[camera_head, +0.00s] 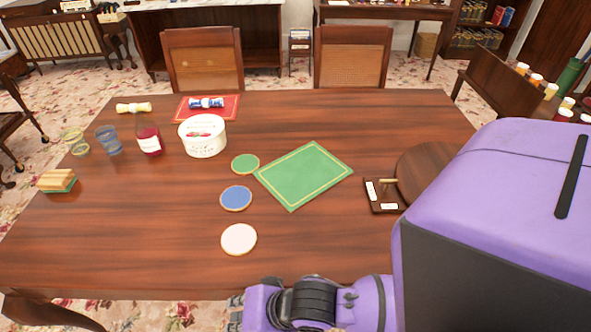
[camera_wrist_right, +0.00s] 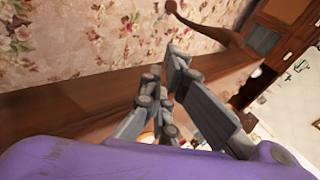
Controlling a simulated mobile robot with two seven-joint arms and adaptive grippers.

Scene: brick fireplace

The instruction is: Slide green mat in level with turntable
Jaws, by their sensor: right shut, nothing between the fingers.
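The green mat (camera_head: 303,175) with a yellow border line lies flat on the wooden table, turned at an angle to the table edges. The round brown turntable (camera_head: 420,168) is to its right, partly hidden by my purple right arm. A dark small tray with white labels (camera_head: 385,207) sits between them, against the turntable's left side. My right gripper (camera_head: 236,312) shows only in part at the table's front edge, well short of the mat. In the right wrist view its fingers (camera_wrist_right: 166,70) are shut and empty. My left gripper is not in view.
Green (camera_head: 245,164), blue (camera_head: 236,198) and white (camera_head: 239,239) coasters lie left of the mat. The table front (camera_head: 150,255) is clear.

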